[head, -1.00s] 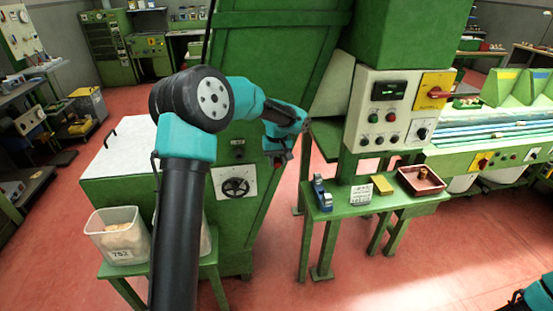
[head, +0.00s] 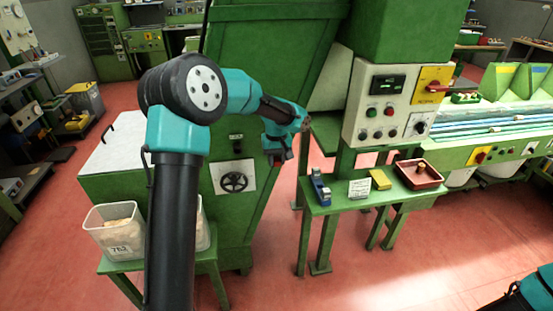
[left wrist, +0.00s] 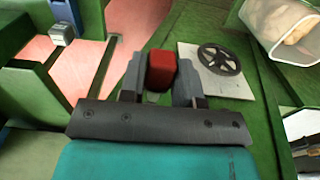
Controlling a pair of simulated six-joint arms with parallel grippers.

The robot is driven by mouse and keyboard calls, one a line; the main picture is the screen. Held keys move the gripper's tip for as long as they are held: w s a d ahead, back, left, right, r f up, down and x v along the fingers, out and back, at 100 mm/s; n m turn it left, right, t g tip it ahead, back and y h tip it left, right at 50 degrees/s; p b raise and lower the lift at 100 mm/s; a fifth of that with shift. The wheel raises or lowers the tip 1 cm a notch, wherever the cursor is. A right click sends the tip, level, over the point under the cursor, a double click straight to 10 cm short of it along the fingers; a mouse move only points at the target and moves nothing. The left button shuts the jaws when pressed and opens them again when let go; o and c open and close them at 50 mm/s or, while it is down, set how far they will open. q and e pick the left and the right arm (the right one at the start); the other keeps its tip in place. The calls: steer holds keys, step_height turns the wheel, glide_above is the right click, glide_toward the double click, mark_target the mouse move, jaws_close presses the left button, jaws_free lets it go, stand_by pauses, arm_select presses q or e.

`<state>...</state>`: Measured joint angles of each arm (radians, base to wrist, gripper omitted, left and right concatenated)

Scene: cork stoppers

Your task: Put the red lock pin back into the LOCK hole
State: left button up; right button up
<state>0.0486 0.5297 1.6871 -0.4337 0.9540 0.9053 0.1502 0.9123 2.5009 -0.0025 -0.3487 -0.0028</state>
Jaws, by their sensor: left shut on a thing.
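My left gripper (head: 278,157) hangs in front of the green machine, right of the handwheel plate. The left wrist view shows the red lock pin (left wrist: 162,70) between the gripper's two grey fingers, which are shut on it. The pin's far end is hidden there, and the head view does not show the pin clearly. A small dark fitting with a label (head: 237,147) sits on the machine face above the handwheel, left of my gripper. Its lettering is too small to read, so I cannot tell whether it is the LOCK hole. My right gripper is out of view.
A black handwheel (head: 234,181) on a white plate is below and left of my gripper; it also shows in the wrist view (left wrist: 219,60). A green side table bears a red tray (head: 419,184) and a yellow block (head: 380,180). A bin (head: 115,232) stands at left.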

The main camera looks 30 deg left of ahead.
arm_select(q)
steer(key=shift+s+d, duration=1.3)
steer(key=shift+s, duration=0.2)
steer(key=s+a, duration=0.8)
steer(key=a, duration=0.2)
steer(key=shift+s, duration=0.2)
steer(key=shift+w+a, duration=0.1)
steer(key=shift+w, duration=0.05)
steer(key=w+a, duration=0.4)
steer(key=shift+w, duration=0.4)
steer(key=shift+w+a, duration=1.1)
steer(key=shift+w, duration=0.2)
stand_by(2.6)
steer(key=o, duration=1.1)
steer(key=shift+c, duration=0.2)
